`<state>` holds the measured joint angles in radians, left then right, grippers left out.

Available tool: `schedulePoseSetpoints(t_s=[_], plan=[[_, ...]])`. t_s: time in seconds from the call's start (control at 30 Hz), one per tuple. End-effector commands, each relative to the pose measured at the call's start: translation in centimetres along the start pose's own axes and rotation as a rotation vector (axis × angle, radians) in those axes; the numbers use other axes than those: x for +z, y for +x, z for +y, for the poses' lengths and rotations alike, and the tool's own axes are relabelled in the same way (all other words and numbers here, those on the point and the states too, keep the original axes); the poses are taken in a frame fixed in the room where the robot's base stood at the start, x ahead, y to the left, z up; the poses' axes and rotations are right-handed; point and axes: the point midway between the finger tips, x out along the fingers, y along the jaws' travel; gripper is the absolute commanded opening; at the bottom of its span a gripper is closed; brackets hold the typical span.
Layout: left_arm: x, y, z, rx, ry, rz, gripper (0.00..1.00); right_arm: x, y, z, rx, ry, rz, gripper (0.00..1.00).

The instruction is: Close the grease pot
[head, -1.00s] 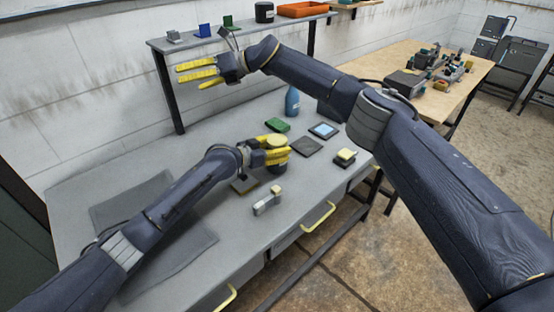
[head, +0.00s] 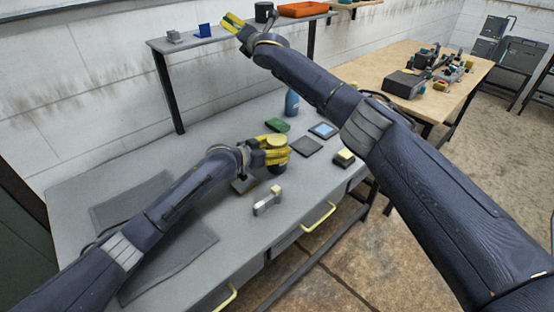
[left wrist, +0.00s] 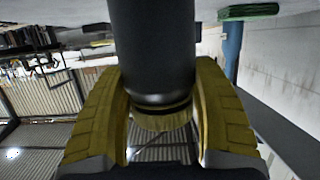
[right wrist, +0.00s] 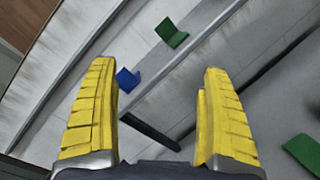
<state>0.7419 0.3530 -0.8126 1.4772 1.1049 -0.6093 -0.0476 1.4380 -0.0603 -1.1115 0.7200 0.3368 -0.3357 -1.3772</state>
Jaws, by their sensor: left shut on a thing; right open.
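The grease pot (head: 277,167) is a dark cylinder with a round yellow top (head: 277,140), upright over the bench. My left gripper (head: 278,156) is shut around its upper part. In the left wrist view the dark body (left wrist: 152,50) shows between the fingers (left wrist: 162,110), with a ribbed yellow band (left wrist: 162,122) at its end. I cannot tell whether this top is fully tightened. My right gripper (head: 232,22) is raised near the shelf, apart from the pot. In the right wrist view its fingers (right wrist: 160,105) are open and empty.
The shelf (head: 225,36) carries a grey piece, a blue bracket (head: 204,30), a dark can (head: 264,12) and an orange tray (head: 302,9). A blue bottle (head: 291,102), green block (head: 277,125), dark pad (head: 306,147) and grey-white block (head: 268,201) surround the pot.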

Motion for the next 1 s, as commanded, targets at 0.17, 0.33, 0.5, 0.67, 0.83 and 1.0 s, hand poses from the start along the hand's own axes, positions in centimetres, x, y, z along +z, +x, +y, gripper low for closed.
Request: schedulePoseSetpoints(t_s=[0.17, 0.33, 0.5, 0.67, 0.83, 1.0], plan=[[0.0, 0.0, 0.0, 0.0, 0.0, 0.001, 0.0, -0.8, -0.5, -4.5, -0.2, 0.018, 0.047, 0.82], [0.0, 0.0, 0.0, 0.0, 0.0, 0.001, 0.0, -2.8, -1.9, -8.3, -0.375, 0.011, 0.152, 0.82], [0.0, 0.0, 0.0, 0.0, 0.0, 0.001, 0.0, -5.5, -4.1, -11.1, -0.518, -0.019, 0.309, 0.82], [0.0, 0.0, 0.0, 0.0, 0.0, 0.001, 0.0, -8.3, -6.8, -12.8, -0.614, -0.07, 0.492, 0.82], [0.0, 0.0, 0.0, 0.0, 0.0, 0.001, 0.0, -10.9, -10.2, -13.8, -0.668, -0.153, 0.714, 0.82], [0.0, 0.0, 0.0, 0.0, 0.0, 0.001, 0.0, -12.9, -13.9, -14.1, -0.669, -0.263, 0.948, 0.82]])
